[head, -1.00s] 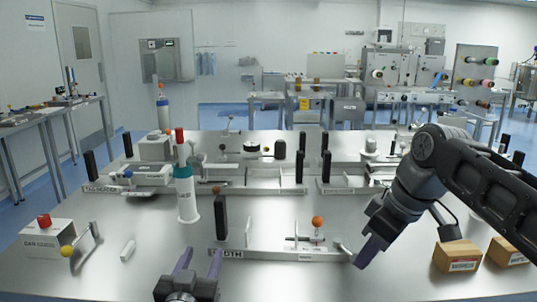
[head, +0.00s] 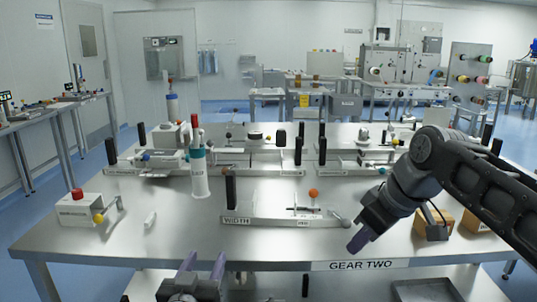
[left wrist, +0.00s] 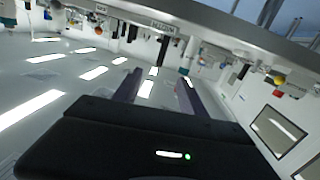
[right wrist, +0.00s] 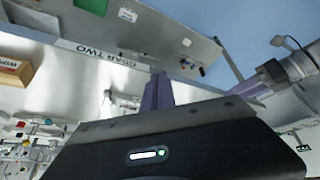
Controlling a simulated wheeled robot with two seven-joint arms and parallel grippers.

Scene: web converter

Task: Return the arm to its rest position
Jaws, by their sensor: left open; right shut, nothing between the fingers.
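My left gripper (head: 205,264) is at the bottom of the head view, in front of the table's front edge, with its two purple fingers apart and nothing between them. Its fingers also show spread in the left wrist view (left wrist: 156,84). My right arm comes in from the right of the head view, bent at the elbow. My right gripper (head: 358,242) points down and left, just above the "GEAR TWO" label in the picture. In the right wrist view its fingers (right wrist: 157,88) are together and empty.
The steel table (head: 130,235) holds a red-button box (head: 75,210), a white bottle with a teal collar (head: 199,178) and the "WIDTH" fixture (head: 270,222). A cardboard box (head: 425,222) sits behind my right arm. A lower shelf with a tray (head: 425,290) is under the table.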

